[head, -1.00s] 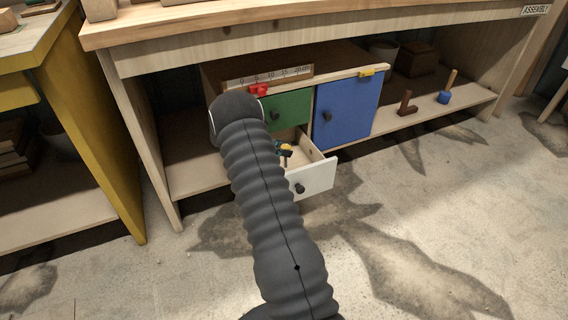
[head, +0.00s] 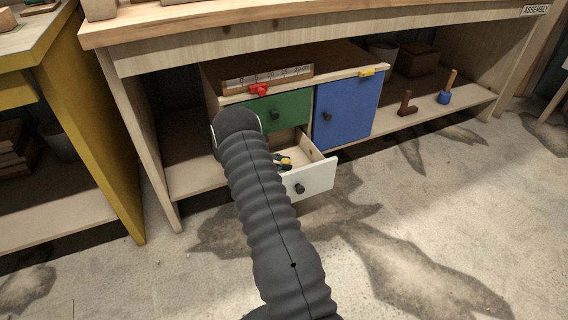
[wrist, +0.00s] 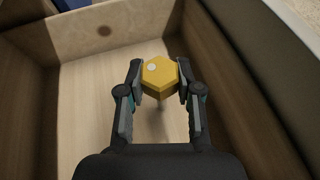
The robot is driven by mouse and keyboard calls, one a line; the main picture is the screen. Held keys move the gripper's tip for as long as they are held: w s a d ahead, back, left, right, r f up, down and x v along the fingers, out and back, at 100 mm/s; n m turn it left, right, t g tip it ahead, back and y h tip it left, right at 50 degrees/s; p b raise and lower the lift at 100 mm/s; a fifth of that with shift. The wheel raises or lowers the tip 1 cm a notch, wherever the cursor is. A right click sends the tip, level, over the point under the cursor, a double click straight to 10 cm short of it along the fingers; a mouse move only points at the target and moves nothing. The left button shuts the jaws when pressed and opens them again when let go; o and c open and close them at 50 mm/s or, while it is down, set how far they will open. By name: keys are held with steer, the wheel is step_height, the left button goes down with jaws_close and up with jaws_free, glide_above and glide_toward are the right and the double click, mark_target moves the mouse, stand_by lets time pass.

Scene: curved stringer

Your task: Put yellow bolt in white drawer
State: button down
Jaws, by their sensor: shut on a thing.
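The yellow bolt (wrist: 160,76) has a hexagonal head and sits between the two fingertips of my gripper (wrist: 159,84) in the wrist view. My gripper is shut on it, with the shank pointing down toward the drawer floor. The white drawer (head: 316,179) is pulled out below the green drawer in the head view. Its wooden inside (wrist: 85,85) surrounds the bolt and gripper in the wrist view. Whether the bolt touches the floor I cannot tell. In the head view my arm hides most of the gripper and part of the drawer.
Above the white drawer is the closed green drawer (head: 282,108); the closed blue door (head: 346,112) is to its right. A ruler with a red slider (head: 259,90) lies along the cabinet top. The drawer walls stand close around my gripper.

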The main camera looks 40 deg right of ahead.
steer(key=c, duration=0.8)
jaws_free()
steer(key=shift+r, duration=0.25)
steer(key=v, duration=1.2)
steer(key=s+a+r+m+t+y, duration=0.1)
steer(key=s+a+r, duration=0.15)
steer(key=r, duration=0.35)
steer(key=s+a+r+m+t+y, duration=0.1)
steer(key=s+a+r+m+y, duration=0.15)
steer(key=r, duration=0.45)
steer(key=s+a+r+m+t+y, duration=0.2)
steer(key=s+a+r+t, duration=0.1)
steer(key=s+a+r, duration=0.6)
steer(key=s+a+r+m+t+y, duration=0.1)
steer(key=s+a+m+t+y, duration=0.1)
steer(key=s+a, duration=0.2)
steer(key=s+a+r+m+t+y, duration=0.2)
steer(key=s+a, duration=0.2)
steer(key=s, duration=0.6)
steer(key=s+a+r+m+t+y, duration=0.2)
steer(key=s+a+t, duration=0.1)
steer(key=s, duration=0.5)
steer(key=shift+a+m, duration=0.35)
steer(key=shift+a, duration=0.45)
